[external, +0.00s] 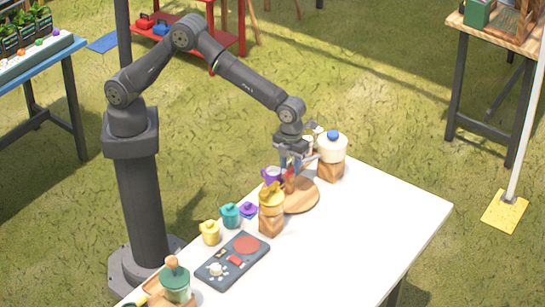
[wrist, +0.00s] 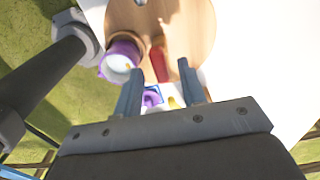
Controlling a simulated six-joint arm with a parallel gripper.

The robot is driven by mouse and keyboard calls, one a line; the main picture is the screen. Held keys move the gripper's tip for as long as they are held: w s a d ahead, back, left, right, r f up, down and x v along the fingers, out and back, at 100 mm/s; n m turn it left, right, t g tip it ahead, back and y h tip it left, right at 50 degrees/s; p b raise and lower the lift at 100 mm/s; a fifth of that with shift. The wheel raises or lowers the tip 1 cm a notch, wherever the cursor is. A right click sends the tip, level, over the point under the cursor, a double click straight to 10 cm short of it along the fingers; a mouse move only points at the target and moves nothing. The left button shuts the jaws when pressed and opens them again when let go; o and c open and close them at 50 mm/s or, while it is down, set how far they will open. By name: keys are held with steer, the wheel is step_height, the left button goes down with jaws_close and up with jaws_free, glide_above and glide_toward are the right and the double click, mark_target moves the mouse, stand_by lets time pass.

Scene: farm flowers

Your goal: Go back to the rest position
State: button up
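My gripper (external: 291,168) points down over the round wooden board (external: 303,197) on the white table. In the wrist view its two blue-grey fingers (wrist: 160,70) stand apart, with nothing visibly clamped between them. A small red object (external: 289,183) is below the fingers at the board; in the wrist view (wrist: 158,62) it shows beyond the fingertips, apart from them as far as I can tell. A purple cup (external: 271,175) is left of the gripper; the wrist view shows it (wrist: 121,58) with a pale inside, at the board's edge.
A yellow-lidded jar (external: 271,207) and a white jar with a blue knob (external: 332,148) stand close to the gripper. Small teal (external: 230,215) and yellow pots (external: 209,233), a dark panel (external: 214,275) and a green jar (external: 175,282) line the table. The table's right side is clear.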

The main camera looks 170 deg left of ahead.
steer(key=shift+f, duration=0.55)
